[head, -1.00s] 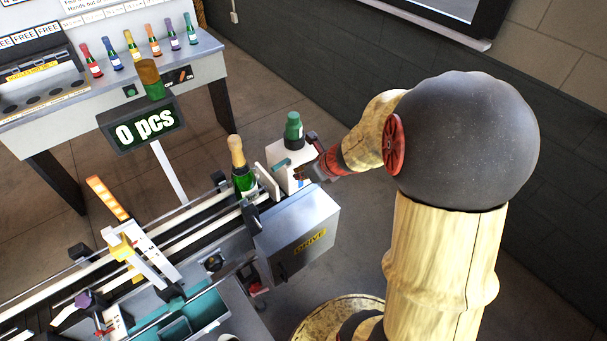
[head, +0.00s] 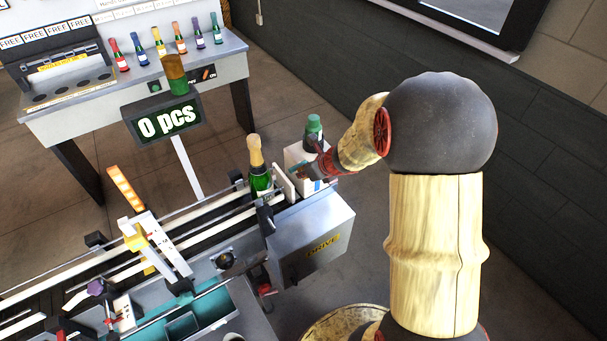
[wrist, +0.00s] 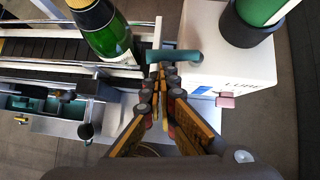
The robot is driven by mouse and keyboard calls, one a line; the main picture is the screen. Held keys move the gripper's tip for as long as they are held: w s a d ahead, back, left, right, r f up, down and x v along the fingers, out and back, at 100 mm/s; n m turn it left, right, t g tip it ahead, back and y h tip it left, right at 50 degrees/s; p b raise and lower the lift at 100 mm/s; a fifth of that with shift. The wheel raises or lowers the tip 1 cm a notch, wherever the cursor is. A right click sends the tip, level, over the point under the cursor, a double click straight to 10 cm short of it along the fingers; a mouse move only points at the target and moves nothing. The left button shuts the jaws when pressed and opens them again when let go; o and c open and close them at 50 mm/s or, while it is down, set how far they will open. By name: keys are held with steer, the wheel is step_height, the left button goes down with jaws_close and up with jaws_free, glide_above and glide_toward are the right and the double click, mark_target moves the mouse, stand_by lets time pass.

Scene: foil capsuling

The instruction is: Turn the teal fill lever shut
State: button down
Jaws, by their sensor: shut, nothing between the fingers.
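The teal fill lever (wrist: 176,57) sticks out leftward from the side of a white box (wrist: 232,72) marked LUBE in the wrist view. It lies crosswise, just beyond my gripper's fingertips. My gripper (wrist: 161,70) is shut and empty, its tips at or very near the lever; I cannot tell whether they touch. In the head view my gripper (head: 312,166) is in front of the white box (head: 296,154) and hides most of the lever.
A dark green bottle (wrist: 252,18) stands upside down in a holder on the box. A champagne bottle (head: 260,170) stands on the conveyor (head: 215,208), left of the box. The grey DRIVE housing (head: 315,240) is below. A pink knob (wrist: 226,101) is on the box.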

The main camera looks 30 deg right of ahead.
steer(key=shift+w+a+f, duration=0.1)
steer(key=shift+w+a, duration=0.25)
steer(key=shift+w, duration=0.3)
steer(key=shift+d, duration=0.1)
